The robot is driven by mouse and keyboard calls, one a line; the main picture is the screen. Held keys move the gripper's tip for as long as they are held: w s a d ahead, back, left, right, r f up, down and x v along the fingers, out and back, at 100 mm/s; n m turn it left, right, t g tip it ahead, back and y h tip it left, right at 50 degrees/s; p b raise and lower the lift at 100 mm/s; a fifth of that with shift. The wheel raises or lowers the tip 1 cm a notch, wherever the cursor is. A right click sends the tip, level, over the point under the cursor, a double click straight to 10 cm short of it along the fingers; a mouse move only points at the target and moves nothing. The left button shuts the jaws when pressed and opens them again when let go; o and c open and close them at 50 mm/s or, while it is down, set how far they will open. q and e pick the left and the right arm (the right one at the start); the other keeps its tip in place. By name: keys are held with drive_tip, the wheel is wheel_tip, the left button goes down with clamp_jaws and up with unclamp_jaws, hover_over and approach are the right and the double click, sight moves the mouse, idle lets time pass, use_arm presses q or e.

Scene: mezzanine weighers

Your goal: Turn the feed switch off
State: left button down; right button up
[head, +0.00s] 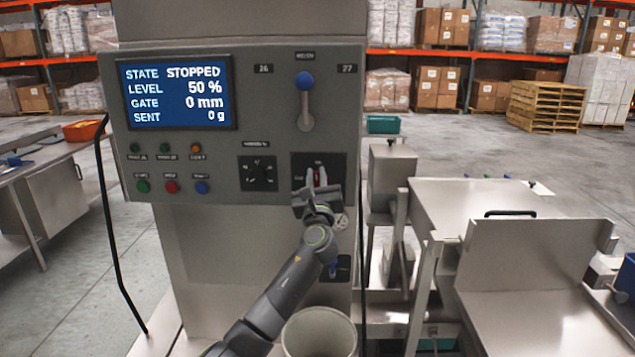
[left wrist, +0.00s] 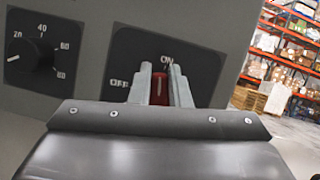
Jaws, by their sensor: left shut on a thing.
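The feed switch (left wrist: 159,88) is a red handle on a black plate marked OFF at the left and ON at the top. In the left wrist view the red handle points up toward ON. My left gripper (head: 318,178) is at this plate on the grey control panel (head: 270,95), its two fingers on either side of the red handle and shut on it. The gripper also shows in the left wrist view (left wrist: 160,82). In the head view my gripper hides the lower part of the switch plate. My right gripper is in neither view.
The screen (head: 177,92) reads STATE STOPPED, LEVEL 50 %, GATE 0 mm, SENT 0 g. A blue-knobbed lever (head: 305,100) is above the switch, and a black dial (head: 258,173) is to its left. A pale bin (head: 319,335) stands below, beside my forearm.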

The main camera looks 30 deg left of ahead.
use_arm(q)
drive_tip(key=shift+s+a+f+n+g+y+b, duration=0.35)
drive_tip(key=shift+n+g, duration=0.9)
drive_tip(key=shift+n, duration=1.9)
drive_tip(key=shift+w+a+f+n+g+y+b, duration=0.1)
drive_tip(key=shift+f+n+g+b, duration=0.7)
drive_tip(key=shift+n, duration=2.4)
drive_tip(key=shift+s+a+f+n+g+y+b, duration=0.2)
drive_tip(key=shift+n+g+b, duration=0.45)
drive_tip(key=shift+n+g, duration=1.8)
drive_tip(key=shift+r+n+t, duration=0.1)
drive_tip(key=shift+n+t, duration=0.5)
drive_tip(key=shift+n, duration=0.3)
drive_tip(key=c, duration=1.4)
unclamp_jaws()
drive_tip(key=shift+o, duration=0.2)
drive_tip(key=shift+w+r, duration=0.1)
drive_tip(key=shift+w, duration=0.05)
drive_tip(key=shift+d, duration=0.1)
